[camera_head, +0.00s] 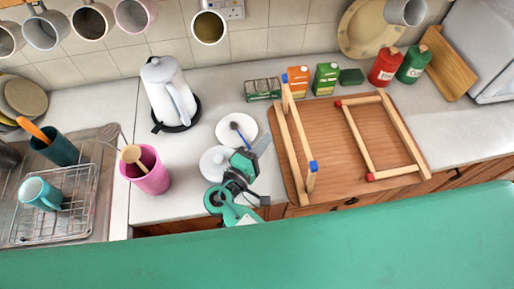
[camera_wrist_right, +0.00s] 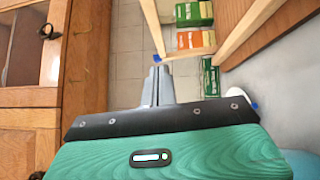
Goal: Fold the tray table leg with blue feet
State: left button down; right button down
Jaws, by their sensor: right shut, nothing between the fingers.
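The wooden tray table (camera_head: 330,150) lies upside down on the counter, underside up. Its leg with blue feet (camera_head: 300,125) stands up from the left side, with one blue foot (camera_head: 313,166) near and the other (camera_head: 285,79) far. The leg with red feet (camera_head: 384,120) lies flat on the right. My right gripper (camera_head: 263,144) is shut and empty, left of the blue-footed leg and apart from it in the head view. In the right wrist view its closed fingers (camera_wrist_right: 158,85) point toward the wooden leg bars (camera_wrist_right: 245,35). My left gripper is not in view.
Small white dishes (camera_head: 237,129) lie beside my right gripper. A white kettle (camera_head: 168,90) and pink cup (camera_head: 147,170) stand left. Boxes (camera_head: 298,80) and red and green canisters (camera_head: 385,66) stand behind the tray. A sink rack (camera_head: 55,205) is far left.

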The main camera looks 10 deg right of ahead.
jog(key=w+d+p, duration=0.2)
jog(key=w+d, duration=0.1)
jog(key=d, duration=0.4)
jog(key=shift+w+r, duration=0.15)
jog(key=shift+r, duration=0.2)
jog(key=shift+w, duration=0.1)
